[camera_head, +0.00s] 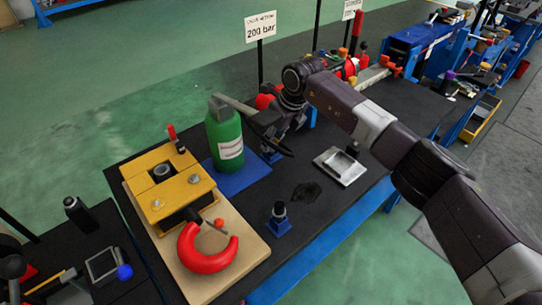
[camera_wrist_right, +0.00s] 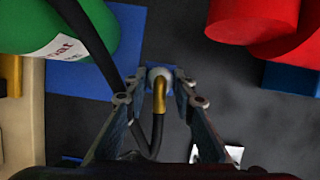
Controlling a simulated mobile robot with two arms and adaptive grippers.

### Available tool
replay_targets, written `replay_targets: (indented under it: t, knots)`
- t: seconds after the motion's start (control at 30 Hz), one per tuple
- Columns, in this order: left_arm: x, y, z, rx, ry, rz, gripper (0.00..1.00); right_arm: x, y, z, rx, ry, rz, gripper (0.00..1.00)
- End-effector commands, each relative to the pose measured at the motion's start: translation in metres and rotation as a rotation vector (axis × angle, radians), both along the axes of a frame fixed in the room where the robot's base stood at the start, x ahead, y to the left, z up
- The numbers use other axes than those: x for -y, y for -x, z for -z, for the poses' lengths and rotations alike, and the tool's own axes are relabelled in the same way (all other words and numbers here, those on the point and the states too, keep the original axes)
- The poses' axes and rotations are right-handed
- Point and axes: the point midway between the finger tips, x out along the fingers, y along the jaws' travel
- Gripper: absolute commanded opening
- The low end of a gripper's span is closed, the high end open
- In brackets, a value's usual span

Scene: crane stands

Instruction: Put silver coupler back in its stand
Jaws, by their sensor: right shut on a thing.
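My right gripper (camera_head: 268,132) reaches in from the right, just right of the green bottle. In the right wrist view, my right gripper (camera_wrist_right: 158,100) is shut on the silver coupler (camera_wrist_right: 158,74), which has a pale round end and a brass bent fitting with a black hose (camera_wrist_right: 157,135). A small blue stand (camera_wrist_right: 182,72) lies directly behind the coupler; it shows partly under the gripper in the head view (camera_head: 271,157). I cannot tell whether the coupler touches or sits in it. The coupler is hidden in the head view. My left gripper is not in view.
The green bottle (camera_head: 225,140) stands on a blue mat (camera_head: 240,180). Another blue stand (camera_head: 279,228) holds a dark piece. A metal tray (camera_head: 341,166) lies to the right.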

Motion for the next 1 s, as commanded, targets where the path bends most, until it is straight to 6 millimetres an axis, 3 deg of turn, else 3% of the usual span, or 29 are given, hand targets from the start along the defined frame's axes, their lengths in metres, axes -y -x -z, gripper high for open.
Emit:
replay_targets:
  t: [0.23,0.27,0.43,0.83,1.0]
  knots:
    - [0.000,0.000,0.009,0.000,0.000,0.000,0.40,0.000,0.000,0.011,0.000,0.000,0.000,0.00]
    - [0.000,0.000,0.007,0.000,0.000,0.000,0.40,0.000,0.000,0.009,0.001,-0.001,0.000,0.27]
    - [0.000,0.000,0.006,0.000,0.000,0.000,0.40,0.000,0.000,0.009,0.000,0.000,0.000,0.44]
    - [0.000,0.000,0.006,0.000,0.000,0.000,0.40,0.001,0.000,0.009,-0.001,0.001,0.000,0.44]
    - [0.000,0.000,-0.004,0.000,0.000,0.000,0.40,0.003,0.002,-0.003,0.000,0.000,0.000,0.44]
